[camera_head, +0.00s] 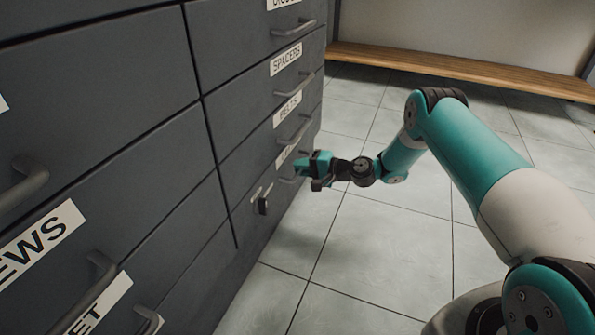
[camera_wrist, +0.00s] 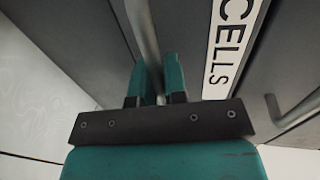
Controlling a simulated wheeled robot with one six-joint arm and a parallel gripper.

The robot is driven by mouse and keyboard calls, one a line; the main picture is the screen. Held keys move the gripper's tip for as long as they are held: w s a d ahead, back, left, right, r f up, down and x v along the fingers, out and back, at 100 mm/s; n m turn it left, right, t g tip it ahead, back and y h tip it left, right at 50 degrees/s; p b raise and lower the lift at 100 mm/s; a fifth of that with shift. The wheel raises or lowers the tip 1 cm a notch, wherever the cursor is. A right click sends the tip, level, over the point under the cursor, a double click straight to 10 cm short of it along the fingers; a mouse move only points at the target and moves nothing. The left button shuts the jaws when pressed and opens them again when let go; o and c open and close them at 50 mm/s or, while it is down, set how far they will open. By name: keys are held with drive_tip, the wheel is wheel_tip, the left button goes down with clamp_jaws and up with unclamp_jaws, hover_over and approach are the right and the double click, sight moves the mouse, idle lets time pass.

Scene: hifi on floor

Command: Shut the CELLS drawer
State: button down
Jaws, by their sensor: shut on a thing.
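The CELLS drawer (camera_head: 243,172) is a dark grey drawer low in the right column of the cabinet. Its white label (camera_wrist: 233,42) reads CELLS in the wrist view; in the head view the label is partly hidden by my gripper. My gripper (camera_head: 302,170) is at the drawer's front. In the wrist view its two teal fingers (camera_wrist: 157,78) are closed on the drawer's grey bar handle (camera_wrist: 143,28), which runs between them. I cannot tell from these views how far the drawer stands out from the cabinet.
The SPACERS drawer (camera_head: 262,82) and another labelled drawer are above. More drawers with protruding handles (camera_head: 93,285) fill the left. The tiled floor (camera_head: 370,250) is clear to the right; a wooden bench (camera_head: 450,67) stands behind.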

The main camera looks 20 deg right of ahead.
drive_tip(key=c, duration=1.2)
unclamp_jaws()
drive_tip(key=shift+w+a, duration=0.15)
drive_tip(key=shift+a, duration=0.05)
drive_tip(key=shift+d, duration=0.1)
drive_tip(key=shift+p+v, duration=4.2)
drive_tip(key=shift+v, duration=4.5)
drive_tip(key=shift+r, duration=0.1)
